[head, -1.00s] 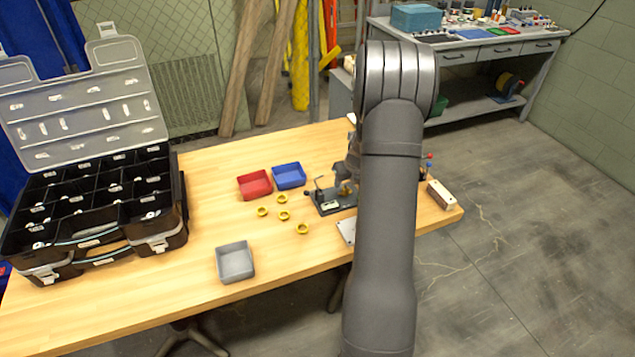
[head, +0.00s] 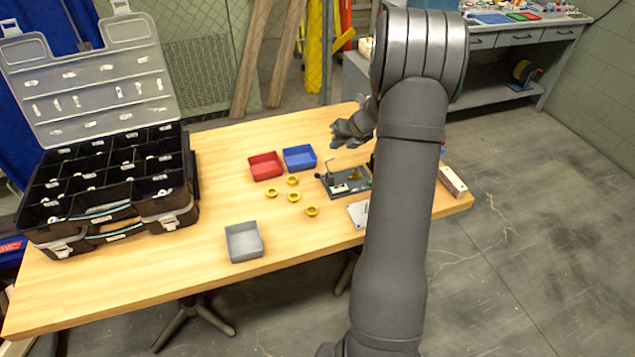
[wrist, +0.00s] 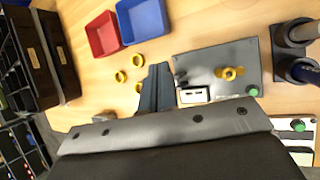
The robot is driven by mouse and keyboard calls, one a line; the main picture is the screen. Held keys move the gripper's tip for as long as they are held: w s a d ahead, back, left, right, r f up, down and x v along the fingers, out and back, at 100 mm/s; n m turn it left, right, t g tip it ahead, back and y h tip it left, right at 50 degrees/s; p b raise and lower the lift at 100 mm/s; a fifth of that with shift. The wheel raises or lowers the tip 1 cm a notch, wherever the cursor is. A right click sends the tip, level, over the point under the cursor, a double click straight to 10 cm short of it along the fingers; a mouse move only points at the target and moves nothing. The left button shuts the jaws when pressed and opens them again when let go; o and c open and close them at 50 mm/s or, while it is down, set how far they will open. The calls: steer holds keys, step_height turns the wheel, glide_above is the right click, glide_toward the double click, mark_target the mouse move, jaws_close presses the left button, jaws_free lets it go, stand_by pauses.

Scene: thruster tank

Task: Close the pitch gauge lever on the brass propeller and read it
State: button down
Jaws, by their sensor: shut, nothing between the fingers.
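The pitch gauge is a dark plate (head: 362,184) on the table right of centre; it also shows in the wrist view (wrist: 215,60). The small brass propeller (head: 354,176) sits on it and shows more clearly in the wrist view (wrist: 230,73). A small white readout (wrist: 195,95) is at the plate's near edge in the wrist view; its figures are too small to read. A thin upright part, perhaps the lever, stands at the gauge's left; I cannot tell whether it is closed. My gripper (head: 338,134) is shut and empty, above and behind the gauge, apart from it.
Several brass pieces (head: 294,196) lie left of the gauge. A red tray (head: 265,168) and a blue tray (head: 299,159) are behind them, a grey tray (head: 244,243) in front. A black organizer case (head: 110,215) stands open at the left. A pale plate (head: 357,212) lies near the gauge.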

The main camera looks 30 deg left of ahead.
step_height(320, 180, up, 5)
steer(key=s+a+y, duration=0.2)
steer(key=a+y, duration=0.1)
steer(key=s+d+f+m+t+y, duration=0.1)
steer(key=s+d+f+m+y, duration=0.1)
steer(key=s+d+f, duration=0.2)
steer(key=s+d+f+m+t+y, duration=0.1)
steer(key=s+d+f+m+y, duration=0.1)
steer(key=d, duration=0.7)
steer(key=s+d+f+m+t+y, duration=0.1)
steer(key=s+d+f+m, duration=0.3)
steer(key=s+d+f, duration=0.1)
steer(key=shift+s+d+f+y, duration=0.3)
steer(key=shift+s+d+y, duration=0.1)
steer(key=shift+s+d, duration=0.4)
steer(key=x, duration=2)
steer(key=shift+w+d+r+m+y, duration=0.1)
steer(key=shift+r+m+y, duration=0.3)
steer(key=shift+m, duration=0.2)
